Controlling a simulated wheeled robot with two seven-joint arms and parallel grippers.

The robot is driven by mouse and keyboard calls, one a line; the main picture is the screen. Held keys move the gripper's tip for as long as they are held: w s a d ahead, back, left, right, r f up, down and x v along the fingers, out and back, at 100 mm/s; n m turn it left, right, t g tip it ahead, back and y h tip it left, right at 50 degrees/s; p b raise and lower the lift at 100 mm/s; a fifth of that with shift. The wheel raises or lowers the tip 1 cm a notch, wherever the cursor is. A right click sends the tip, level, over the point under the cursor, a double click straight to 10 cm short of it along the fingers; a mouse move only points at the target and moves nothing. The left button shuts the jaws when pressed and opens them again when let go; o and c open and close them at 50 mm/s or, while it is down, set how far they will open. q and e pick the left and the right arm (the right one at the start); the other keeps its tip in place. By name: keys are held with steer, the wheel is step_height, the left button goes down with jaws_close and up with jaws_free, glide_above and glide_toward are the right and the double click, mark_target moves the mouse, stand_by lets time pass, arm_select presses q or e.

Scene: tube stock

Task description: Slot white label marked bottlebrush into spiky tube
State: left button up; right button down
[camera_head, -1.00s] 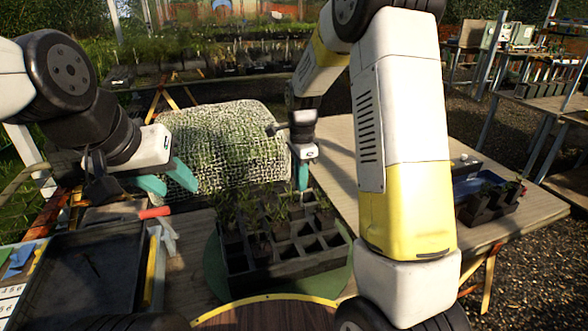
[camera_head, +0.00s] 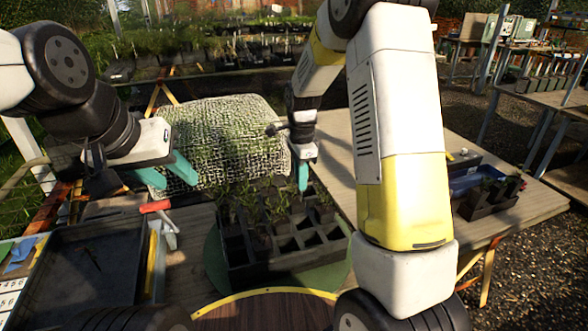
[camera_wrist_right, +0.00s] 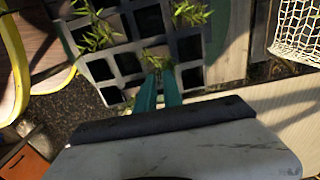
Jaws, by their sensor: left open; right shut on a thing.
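A black tray of square tubes (camera_head: 285,266) stands on a green round mat, with spiky green seedlings in several tubes and others looking empty. My right gripper (camera_head: 302,190) points down at the tray's back right part; its teal fingers are close together. In the right wrist view its fingertips (camera_wrist_right: 158,78) are over the tray (camera_wrist_right: 112,80), beside a small green plant (camera_wrist_right: 155,54). The white label cannot be made out; the fingers hide what they hold, and no marking is readable. My left gripper (camera_head: 166,175) is open and empty, left of the tray.
A dark shallow tray (camera_head: 75,270) lies at the left, with a red-handled tool (camera_head: 158,207) beside it. A mesh-covered block (camera_head: 222,135) stands behind. A blue crate (camera_head: 475,180) and black pots (camera_head: 492,197) sit at the right. The tabletop right of my right arm is partly clear.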

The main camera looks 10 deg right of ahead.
steer(key=shift+f, duration=0.1)
steer(key=c, duration=1.4)
jaws_free()
step_height(320, 180, up, 8)
steer(key=shift+f, duration=0.2)
steer(key=shift+r, duration=0.1)
